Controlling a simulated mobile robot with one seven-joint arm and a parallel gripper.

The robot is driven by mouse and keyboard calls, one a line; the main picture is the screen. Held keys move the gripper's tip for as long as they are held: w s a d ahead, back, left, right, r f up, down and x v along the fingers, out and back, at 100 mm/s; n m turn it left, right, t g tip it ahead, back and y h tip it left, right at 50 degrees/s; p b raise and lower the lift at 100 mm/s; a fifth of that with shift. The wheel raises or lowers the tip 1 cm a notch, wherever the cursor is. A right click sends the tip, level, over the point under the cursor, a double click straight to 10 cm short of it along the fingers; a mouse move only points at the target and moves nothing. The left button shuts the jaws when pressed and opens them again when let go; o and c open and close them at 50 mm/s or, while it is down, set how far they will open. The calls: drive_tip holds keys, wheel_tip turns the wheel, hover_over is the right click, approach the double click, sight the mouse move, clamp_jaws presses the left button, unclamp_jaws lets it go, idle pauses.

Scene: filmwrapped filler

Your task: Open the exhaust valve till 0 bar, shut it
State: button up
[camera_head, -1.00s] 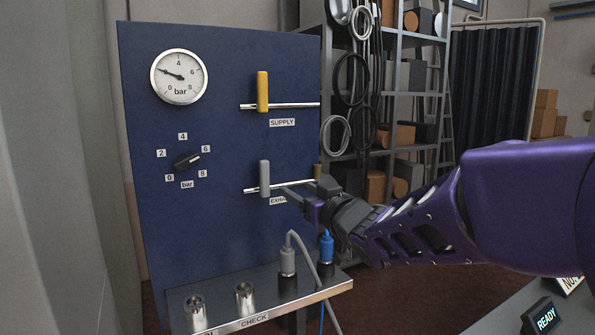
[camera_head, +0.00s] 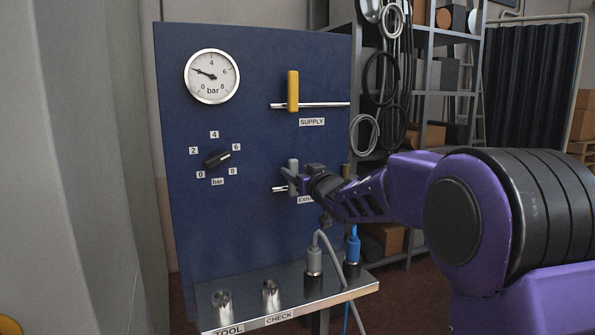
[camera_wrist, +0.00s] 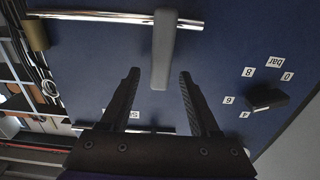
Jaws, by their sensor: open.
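The grey exhaust valve lever (camera_head: 291,172) sits on its horizontal pipe on the blue panel, above a partly covered label. It points up, across the pipe. In the wrist view the grey lever (camera_wrist: 163,50) lies ahead of and between the two fingers. My gripper (camera_head: 292,184) is at the lever in the head view; in the wrist view my gripper (camera_wrist: 158,82) is open, its fingers apart on either side of the lever's end, with no clear contact. The gauge (camera_head: 212,76) needle points left, at about 2 to 3 bar.
The yellow supply lever (camera_head: 293,90) stands upright above. A dial knob (camera_head: 217,158) sits at the left. A metal shelf (camera_head: 290,290) below carries sockets, a grey plug (camera_head: 314,258) and a blue plug (camera_head: 353,247). A storage rack (camera_head: 480,95) stands behind at the right.

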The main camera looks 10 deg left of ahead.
drive_tip(key=shift+w+a, duration=0.3)
drive_tip(key=shift+w, duration=0.15)
clamp_jaws()
idle(1.2)
